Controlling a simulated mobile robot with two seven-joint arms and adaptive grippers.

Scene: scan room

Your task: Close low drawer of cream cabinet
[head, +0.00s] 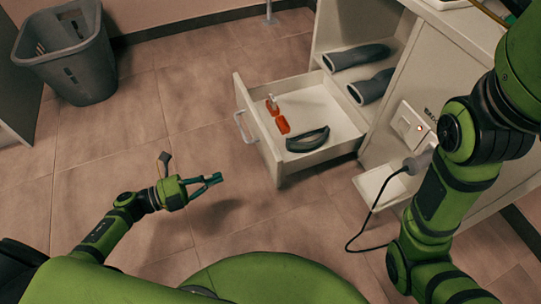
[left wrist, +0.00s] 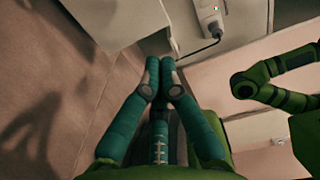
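The low drawer (head: 316,152) of the cream cabinet (head: 443,62) is pulled well out, its front panel and pale handle (head: 240,127) facing left. My left gripper (head: 219,179) is above the floor, in front of and below the drawer front in the picture, apart from the handle. In the left wrist view its fingertips (left wrist: 160,66) meet with nothing between them. My right arm runs down the right side of the head view; its gripper is out of sight.
Dark rolled items (head: 360,56) lie on the open shelf above the drawer. A dark cable with a grey plug (head: 417,163) hangs at the cabinet's right side. A grey bin (head: 68,55) stands at the upper left. The floor left of the drawer is clear.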

